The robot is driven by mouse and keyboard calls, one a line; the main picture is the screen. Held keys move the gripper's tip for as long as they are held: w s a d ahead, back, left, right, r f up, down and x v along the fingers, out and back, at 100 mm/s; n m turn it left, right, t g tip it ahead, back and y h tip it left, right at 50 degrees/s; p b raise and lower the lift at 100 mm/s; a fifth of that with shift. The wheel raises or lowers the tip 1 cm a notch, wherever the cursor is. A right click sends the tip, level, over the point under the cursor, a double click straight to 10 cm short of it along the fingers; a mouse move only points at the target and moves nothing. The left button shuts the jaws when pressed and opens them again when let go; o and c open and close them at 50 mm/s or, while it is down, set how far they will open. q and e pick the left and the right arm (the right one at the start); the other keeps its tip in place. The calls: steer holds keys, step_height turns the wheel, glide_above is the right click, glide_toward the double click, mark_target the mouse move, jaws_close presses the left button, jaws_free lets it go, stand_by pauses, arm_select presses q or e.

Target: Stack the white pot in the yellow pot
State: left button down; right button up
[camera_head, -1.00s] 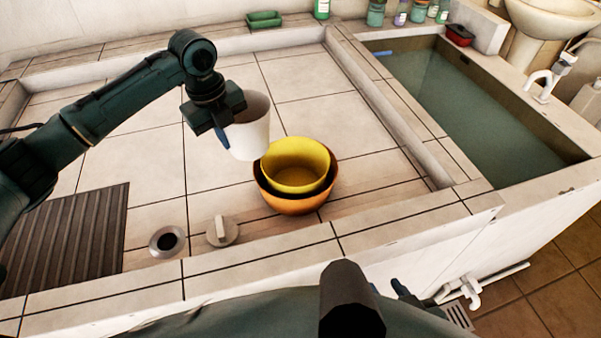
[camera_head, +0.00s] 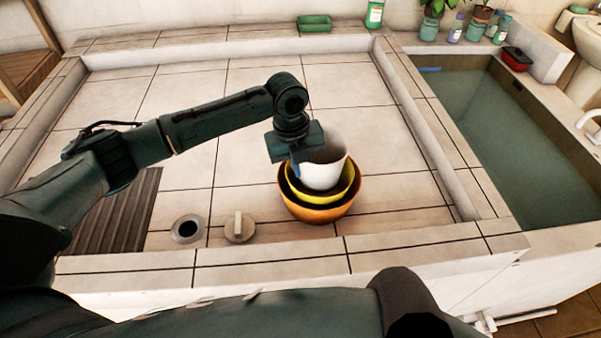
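The white pot (camera_head: 324,172) is upright at the mouth of the yellow pot (camera_head: 345,190), with its lower part hidden inside the yellow rim. I cannot tell whether its base touches the bottom. The yellow pot sits inside an orange bowl (camera_head: 318,214) on the tiled counter. My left gripper (camera_head: 293,158) is at the left edge of the white pot and appears shut on its wall; the fingertips are partly hidden. My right arm shows dark at the bottom edge, but its gripper is not in view.
A drain hole (camera_head: 187,229) and a round plug with a handle (camera_head: 239,228) lie left of the bowls. A ribbed dark mat (camera_head: 118,215) is further left. A water-filled basin (camera_head: 485,130) is at the right. The tiles behind the bowls are clear.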

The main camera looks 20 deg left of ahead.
arm_select(q)
step_height(320, 180, down, 3)
steer(key=shift+r, duration=0.2)
steer(key=shift+f, duration=0.55)
steer(key=c, duration=2)
jaws_free()
steer(key=shift+o, duration=0.2)
steer(key=shift+r, duration=0.1)
steer(key=shift+r, duration=0.25)
step_height(320, 180, up, 12)
steer(key=a, duration=0.1)
steer(key=shift+s+r, duration=0.25)
steer(key=shift+s, duration=0.1)
